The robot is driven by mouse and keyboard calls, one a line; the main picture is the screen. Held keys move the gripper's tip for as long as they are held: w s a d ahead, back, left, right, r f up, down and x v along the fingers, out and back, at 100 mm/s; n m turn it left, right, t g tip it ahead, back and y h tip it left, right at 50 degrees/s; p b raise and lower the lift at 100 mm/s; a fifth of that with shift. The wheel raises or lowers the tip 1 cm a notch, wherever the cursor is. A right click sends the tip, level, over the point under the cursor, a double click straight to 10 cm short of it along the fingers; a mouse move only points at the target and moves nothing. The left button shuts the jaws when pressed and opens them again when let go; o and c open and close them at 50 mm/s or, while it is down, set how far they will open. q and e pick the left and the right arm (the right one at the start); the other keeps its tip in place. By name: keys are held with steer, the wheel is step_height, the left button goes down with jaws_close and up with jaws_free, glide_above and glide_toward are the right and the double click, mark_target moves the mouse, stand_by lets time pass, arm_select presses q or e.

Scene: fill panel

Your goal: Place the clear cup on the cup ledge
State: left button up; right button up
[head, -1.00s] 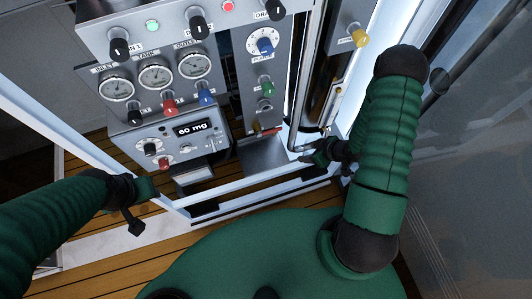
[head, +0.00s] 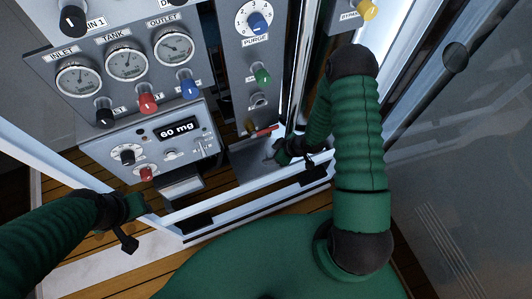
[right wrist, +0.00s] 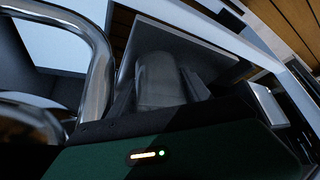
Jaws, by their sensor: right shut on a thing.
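The clear cup (right wrist: 158,80) shows in the right wrist view as a grey, see-through rounded shape between my fingers. My right gripper (head: 275,153) is shut on it. In the head view the cup is too small and dark to make out. The cup ledge (head: 248,167) appears to be the flat grey metal plate low on the panel, under the red-handled valve. My right gripper is at its right side; I cannot tell whether the cup touches it. A flat grey plate (right wrist: 190,42) lies behind the cup in the wrist view. My left gripper (head: 128,222) is at the lower left, away from the ledge, its jaws unclear.
A panel with gauges (head: 125,64), coloured knobs and a "60 mg" display (head: 179,130) stands left of the ledge. A red valve handle (head: 262,131) is just above the ledge. A shiny metal pipe (right wrist: 98,65) is close beside my right gripper. A white frame rail (head: 225,199) runs in front.

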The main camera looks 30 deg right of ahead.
steer(key=shift+w+a+f+b, duration=0.35)
steer(key=shift+w+f, duration=0.05)
steer(key=shift+w, duration=0.15)
steer(key=shift+w+a+f+b, duration=0.3)
steer(key=shift+w+f+b, duration=0.1)
steer(key=shift+w, duration=0.15)
steer(key=shift+f, duration=0.15)
steer(key=shift+c, duration=0.7)
steer(key=o, duration=1.5)
